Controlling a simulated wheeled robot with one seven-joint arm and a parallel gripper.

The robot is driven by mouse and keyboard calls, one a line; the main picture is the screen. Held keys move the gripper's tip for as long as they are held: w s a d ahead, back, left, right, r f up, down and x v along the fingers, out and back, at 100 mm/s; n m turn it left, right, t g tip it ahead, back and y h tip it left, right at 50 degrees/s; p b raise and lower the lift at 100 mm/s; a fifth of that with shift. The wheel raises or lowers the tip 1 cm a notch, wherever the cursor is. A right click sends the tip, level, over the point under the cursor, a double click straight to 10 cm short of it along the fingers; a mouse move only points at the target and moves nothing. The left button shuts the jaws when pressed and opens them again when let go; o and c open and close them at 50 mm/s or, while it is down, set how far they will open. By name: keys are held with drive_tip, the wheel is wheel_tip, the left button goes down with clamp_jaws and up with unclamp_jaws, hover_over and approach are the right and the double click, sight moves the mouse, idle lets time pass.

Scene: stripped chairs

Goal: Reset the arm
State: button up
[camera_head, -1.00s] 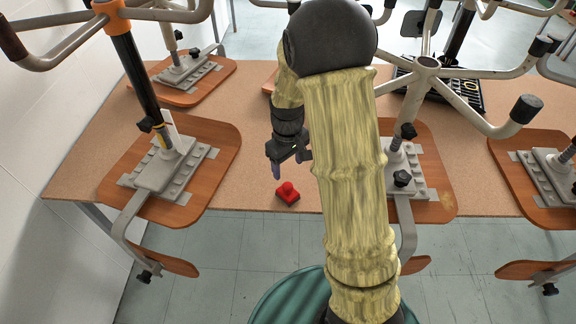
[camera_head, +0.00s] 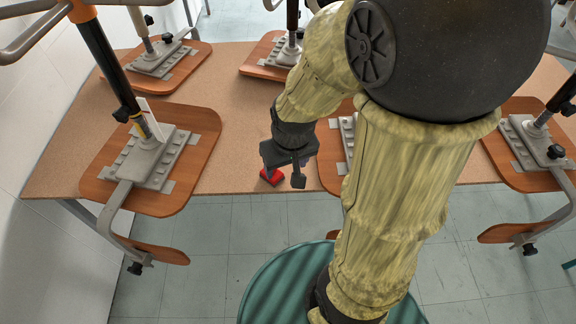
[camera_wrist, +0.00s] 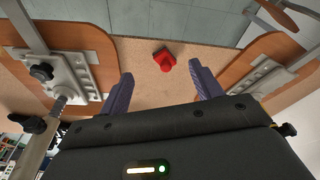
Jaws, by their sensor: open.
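My gripper (camera_head: 285,180) is open and empty above the near edge of the table, and it partly hides a small red object from the head camera. In the wrist view my gripper (camera_wrist: 158,88) shows its two dark fingers spread apart. The red object (camera_wrist: 165,60), a block with a knob on top, lies on the tabletop beyond the fingertips, with nothing between the fingers. In the head view the red object (camera_head: 271,177) sits at the table's front edge, below my gripper. My arm covers much of the right half of the head view.
The wooden table (camera_head: 240,110) carries several upturned chairs. A chair seat (camera_head: 150,160) with its grey mount stands to the left, and another (camera_head: 535,140) to the right. Chair legs reach over the near edge. Bare tabletop lies left of my gripper.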

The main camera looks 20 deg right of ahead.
drive_tip(key=shift+s+r, duration=0.1)
drive_tip(key=shift+s, duration=0.5)
drive_tip(key=p+v, duration=0.3)
drive_tip(key=shift+w+r+p, duration=0.3)
drive_tip(key=shift+r+p, duration=0.1)
drive_tip(key=shift+r, duration=0.05)
idle(0.6)
